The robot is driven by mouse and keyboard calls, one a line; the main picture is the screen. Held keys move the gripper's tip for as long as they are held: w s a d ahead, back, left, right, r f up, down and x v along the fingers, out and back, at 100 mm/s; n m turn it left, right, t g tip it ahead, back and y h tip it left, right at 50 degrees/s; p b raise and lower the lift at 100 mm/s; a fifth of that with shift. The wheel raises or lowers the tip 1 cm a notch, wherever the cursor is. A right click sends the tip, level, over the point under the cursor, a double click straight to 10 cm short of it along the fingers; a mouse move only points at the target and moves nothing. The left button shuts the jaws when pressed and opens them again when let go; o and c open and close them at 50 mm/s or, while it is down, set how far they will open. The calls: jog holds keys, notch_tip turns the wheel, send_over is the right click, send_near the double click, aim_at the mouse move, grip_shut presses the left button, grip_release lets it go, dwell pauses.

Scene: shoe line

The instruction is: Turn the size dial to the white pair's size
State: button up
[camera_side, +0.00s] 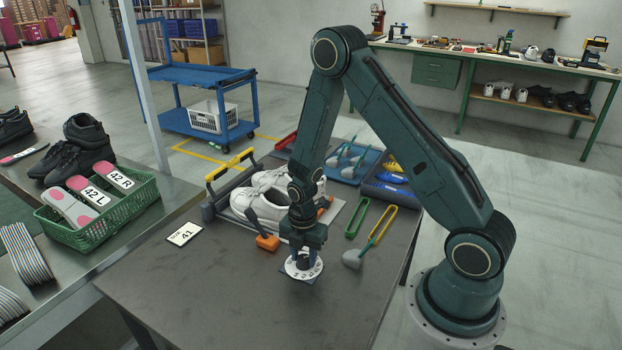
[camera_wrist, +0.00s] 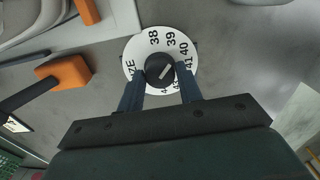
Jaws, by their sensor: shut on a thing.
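The size dial (camera_side: 292,272) is a white disc on the table, with numbers around its rim. In the wrist view, the dial (camera_wrist: 133,58) shows 38, 39, 40 and 41, and its black knob (camera_wrist: 158,66) has a white pointer line slanting to the upper right, roughly toward 40. My gripper (camera_side: 303,256) points down over the dial, shut on the knob; its two fingers (camera_wrist: 161,88) flank it. Lower numbers are partly hidden. The white pair (camera_side: 262,197) rests on a rack behind my gripper. A card (camera_side: 185,234) reading 41 lies left of the rack.
A green basket (camera_side: 88,235) with pieces marked 42 L and 42 R is at left.

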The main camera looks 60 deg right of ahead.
aim_at(303, 258)
jog(key=shift+n, duration=1.1)
jog(key=o, duration=1)
jog(key=shift+r, duration=0.15)
jog(key=shift+r, duration=6.8)
jog(key=shift+r, duration=0.1)
